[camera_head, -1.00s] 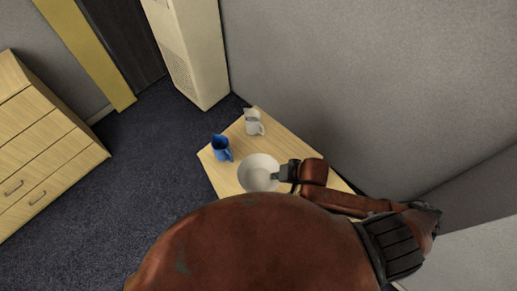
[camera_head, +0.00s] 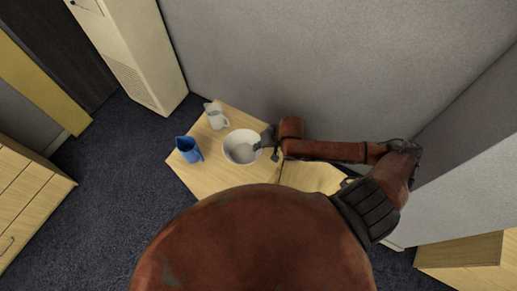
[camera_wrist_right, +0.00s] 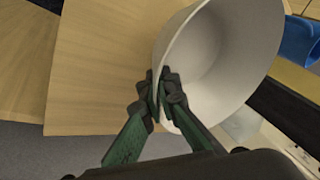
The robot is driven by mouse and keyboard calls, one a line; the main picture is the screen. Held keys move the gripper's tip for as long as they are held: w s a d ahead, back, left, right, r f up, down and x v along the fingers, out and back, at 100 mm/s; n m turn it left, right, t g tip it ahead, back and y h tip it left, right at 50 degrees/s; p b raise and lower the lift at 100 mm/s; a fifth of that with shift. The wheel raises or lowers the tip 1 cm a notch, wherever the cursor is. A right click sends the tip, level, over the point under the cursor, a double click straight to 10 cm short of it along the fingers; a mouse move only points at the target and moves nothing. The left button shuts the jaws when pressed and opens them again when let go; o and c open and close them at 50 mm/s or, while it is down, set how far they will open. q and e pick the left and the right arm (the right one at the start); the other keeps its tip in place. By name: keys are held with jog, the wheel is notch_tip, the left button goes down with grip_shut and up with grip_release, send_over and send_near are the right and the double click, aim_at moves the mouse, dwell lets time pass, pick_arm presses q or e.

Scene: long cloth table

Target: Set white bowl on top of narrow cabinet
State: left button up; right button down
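The white bowl (camera_head: 238,150) is over the light wooden top (camera_head: 205,178), near the wall; it also shows in the wrist view (camera_wrist_right: 232,60). My right gripper (camera_head: 266,143) is at the bowl's right side. In the wrist view the fingertips of this gripper (camera_wrist_right: 164,95) are closed on the bowl's rim, one on each side of its wall. The bowl's underside is hidden in the head view, so I cannot tell its exact height above the wood. I cannot tell for sure which furniture is the narrow cabinet. My left gripper is not in view.
A blue pitcher (camera_head: 187,150) and a white pitcher (camera_head: 214,116) stand on the wooden top beside the bowl. A tall pale cabinet (camera_head: 140,50) stands behind. Wooden drawers (camera_head: 30,205) are at left, another wooden piece (camera_head: 465,262) at lower right. Carpet (camera_head: 115,180) is clear between.

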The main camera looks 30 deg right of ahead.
jog(key=shift+w+d+f, duration=0.25)
jog(key=shift+w+f, duration=0.1)
jog(key=shift+f, duration=0.15)
jog(key=shift+f+p, duration=0.5)
jog(key=shift+f, duration=1.15)
jog(key=c, duration=2.7)
grip_release()
jog(key=shift+f, duration=0.15)
jog(key=shift+o, duration=1.4)
jog(key=v, duration=1.2)
jog(key=shift+b, duration=0.3)
